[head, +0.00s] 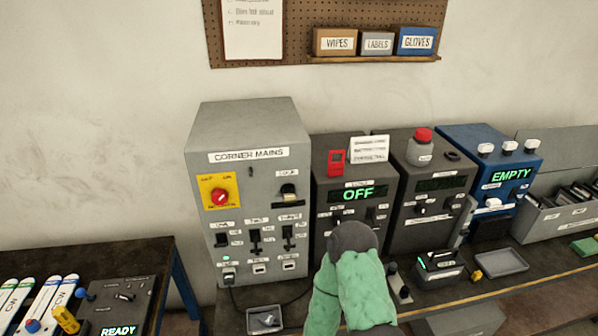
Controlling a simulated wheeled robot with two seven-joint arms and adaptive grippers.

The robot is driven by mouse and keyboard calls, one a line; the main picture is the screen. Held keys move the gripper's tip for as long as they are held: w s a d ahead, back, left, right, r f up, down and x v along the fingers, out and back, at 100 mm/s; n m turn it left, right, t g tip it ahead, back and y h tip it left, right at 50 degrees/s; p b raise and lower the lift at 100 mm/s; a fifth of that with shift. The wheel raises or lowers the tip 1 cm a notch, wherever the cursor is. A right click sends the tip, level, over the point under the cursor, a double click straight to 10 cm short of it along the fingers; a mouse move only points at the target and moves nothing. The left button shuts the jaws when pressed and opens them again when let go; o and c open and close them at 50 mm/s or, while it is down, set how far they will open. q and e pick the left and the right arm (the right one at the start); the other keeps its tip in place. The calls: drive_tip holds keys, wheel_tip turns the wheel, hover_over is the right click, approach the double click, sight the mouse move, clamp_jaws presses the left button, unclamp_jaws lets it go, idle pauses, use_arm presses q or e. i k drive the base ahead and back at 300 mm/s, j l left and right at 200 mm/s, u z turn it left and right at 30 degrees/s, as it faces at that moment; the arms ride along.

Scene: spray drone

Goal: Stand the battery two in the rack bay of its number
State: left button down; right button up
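No battery with a readable number two shows in the head view. A grey rack-like bin (545,222) at the right holds several dark upright items (573,196), too small to tell apart or read. One of my arms, in a green sleeve with a dark rounded joint, rises from the bottom centre in front of the equipment; I cannot tell which arm it is. Neither gripper's fingers show, so I cannot see what they hold.
The grey corner mains cabinet (248,130), a dark unit reading OFF (347,150), another dark unit (432,180) and a blue unit reading EMPTY (487,145) line the bench. A small dark device (437,268) and grey tray (501,262) lie before them. A READY box (118,300) is left.

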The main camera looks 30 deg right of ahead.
sight(446, 263)
drive_tip(key=z, duration=2.1)
drive_tip(key=u, duration=0.4)
drive_tip(key=i+l+u, duration=0.2)
drive_tip(key=l, duration=0.2)
drive_tip(key=l+u, duration=0.2)
drive_tip(key=l, duration=0.25)
drive_tip(key=i+l+u, duration=0.2)
drive_tip(key=l, duration=0.25)
drive_tip(key=l+u, duration=0.25)
drive_tip(key=l, duration=0.2)
